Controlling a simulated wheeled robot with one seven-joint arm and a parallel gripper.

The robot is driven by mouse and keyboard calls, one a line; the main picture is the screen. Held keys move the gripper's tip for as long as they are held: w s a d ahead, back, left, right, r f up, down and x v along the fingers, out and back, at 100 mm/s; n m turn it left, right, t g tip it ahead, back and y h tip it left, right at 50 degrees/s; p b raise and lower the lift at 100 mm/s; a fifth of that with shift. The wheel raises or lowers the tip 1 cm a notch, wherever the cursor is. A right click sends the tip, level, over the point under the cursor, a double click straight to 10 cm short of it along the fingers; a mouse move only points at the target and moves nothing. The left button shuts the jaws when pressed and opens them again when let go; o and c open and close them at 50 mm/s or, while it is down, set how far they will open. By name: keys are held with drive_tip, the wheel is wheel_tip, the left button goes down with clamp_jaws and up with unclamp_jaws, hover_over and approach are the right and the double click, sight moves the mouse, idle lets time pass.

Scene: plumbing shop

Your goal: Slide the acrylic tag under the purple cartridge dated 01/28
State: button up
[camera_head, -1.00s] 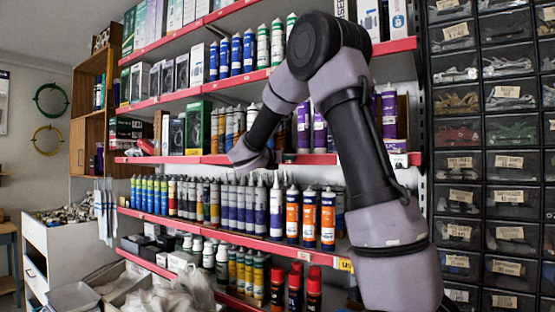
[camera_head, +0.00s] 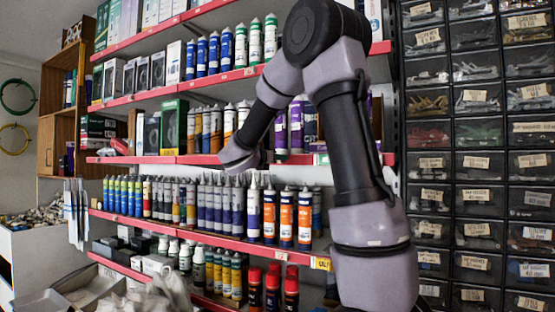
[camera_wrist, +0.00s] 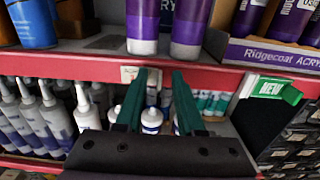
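Two purple cartridges, a left one (camera_wrist: 142,25) and a right one (camera_wrist: 188,25), stand side by side on the shelf above my gripper in the wrist view. Their dates cannot be read. Purple cartridges (camera_head: 296,125) also show behind my arm in the head view. A small pale tag (camera_wrist: 128,74) sits on the red shelf rail below the left cartridge; its print is too small to read. My gripper (camera_wrist: 160,78) has its two dark green fingers apart just below the rail, right of the tag, with nothing visibly held. In the head view my arm hides the fingers.
A purple-and-white box marked "Ridgecoat ACRY…" (camera_wrist: 270,55) stands right of the cartridges. A green "NEW" sign (camera_wrist: 272,88) juts out below it. Drawer bins (camera_head: 480,160) stand at the right.

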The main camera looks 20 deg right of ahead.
drive_tip(key=v, duration=1)
drive_tip(key=shift+s+a, duration=0.25)
drive_tip(key=shift+a, duration=0.05)
drive_tip(key=s+d+f+m+g+y, duration=0.3)
drive_tip(key=s+f+m+g, duration=0.15)
drive_tip(key=s+m, duration=0.3)
drive_tip(key=s+d+f+m+g+y, duration=0.35)
drive_tip(key=s+f+m, duration=0.25)
drive_tip(key=s, duration=0.3)
drive_tip(key=s+a+m+t+y, duration=0.4)
drive_tip(key=s+a+m+y, duration=0.4)
drive_tip(key=m, duration=0.8)
drive_tip(key=a+y, duration=0.1)
drive_tip(key=a, duration=0.2)
drive_tip(key=shift+a+f+y, duration=0.3)
drive_tip(key=shift+a+y, duration=0.05)
drive_tip(key=shift+a, duration=0.05)
drive_tip(key=shift+s, duration=0.1)
